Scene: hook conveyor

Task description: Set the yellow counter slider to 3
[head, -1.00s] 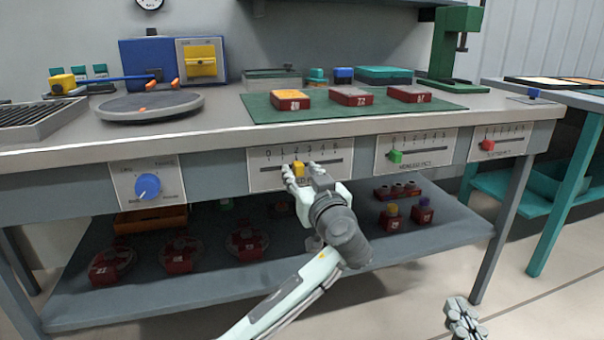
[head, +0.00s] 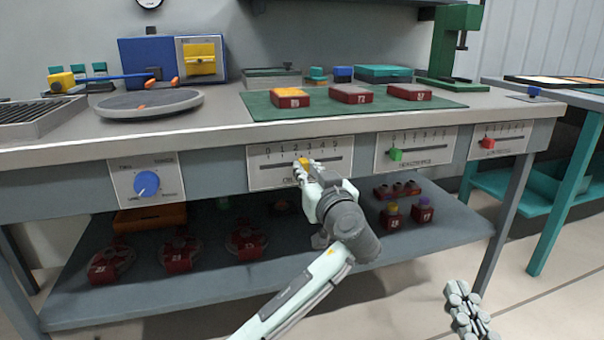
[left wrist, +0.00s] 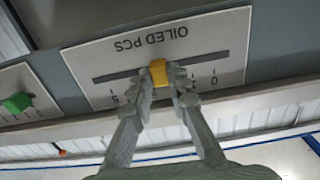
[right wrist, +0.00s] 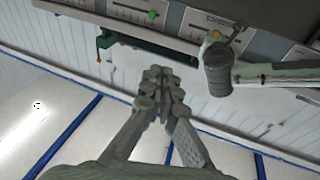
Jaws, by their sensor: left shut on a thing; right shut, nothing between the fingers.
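The yellow slider (head: 303,162) sits on the slot of the white OILED PCS panel (head: 262,177) on the bench front. In the head view it is between 2 and 3, closer to 3. In the left wrist view the panel (left wrist: 100,62) appears upside down, and the yellow slider (left wrist: 159,73) is between my fingers, which hide the middle numbers. My left gripper (head: 306,168) is shut on the slider; it also shows in the left wrist view (left wrist: 160,82). My right gripper (head: 466,308) is shut and empty, low at the right, away from the bench; the right wrist view shows it too (right wrist: 162,85).
A blue dial (head: 147,184) is left of the panel. A green slider (head: 395,155) and a red slider (head: 488,143) are on panels to the right. Red blocks stand on a green mat (head: 360,112) above. The lower shelf (head: 300,255) holds several red parts.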

